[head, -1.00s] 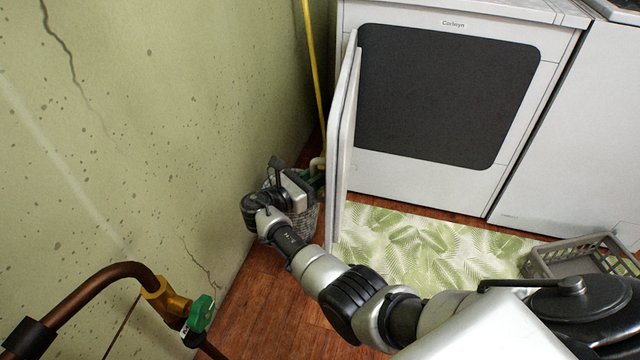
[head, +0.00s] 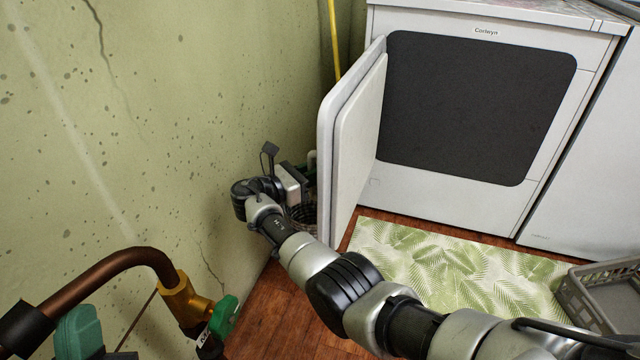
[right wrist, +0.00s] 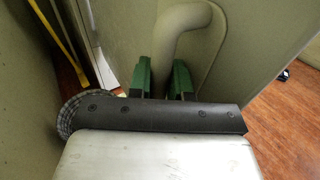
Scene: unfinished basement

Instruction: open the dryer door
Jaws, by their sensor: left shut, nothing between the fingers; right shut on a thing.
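The white dryer (head: 460,200) stands at the upper right in the head view, with a dark opening. Its door (head: 357,150) stands well open at the left of the opening, its inner panel showing. My right arm reaches across to the door's outer side, where the door partly hides my right gripper. In the right wrist view, the green fingers of my right gripper (right wrist: 162,78) are shut on the curved pale door handle (right wrist: 183,35). My left gripper (head: 80,328) shows only in part at the bottom left of the head view, shut and empty.
A cracked green wall (head: 190,110) stands close left of the door. A copper pipe (head: 110,265) with a green-handled valve is at the lower left. A leaf-pattern mat (head: 440,270) and a grey basket (head: 600,295) lie in front of the dryer. A yellow pole (head: 335,40) stands in the corner.

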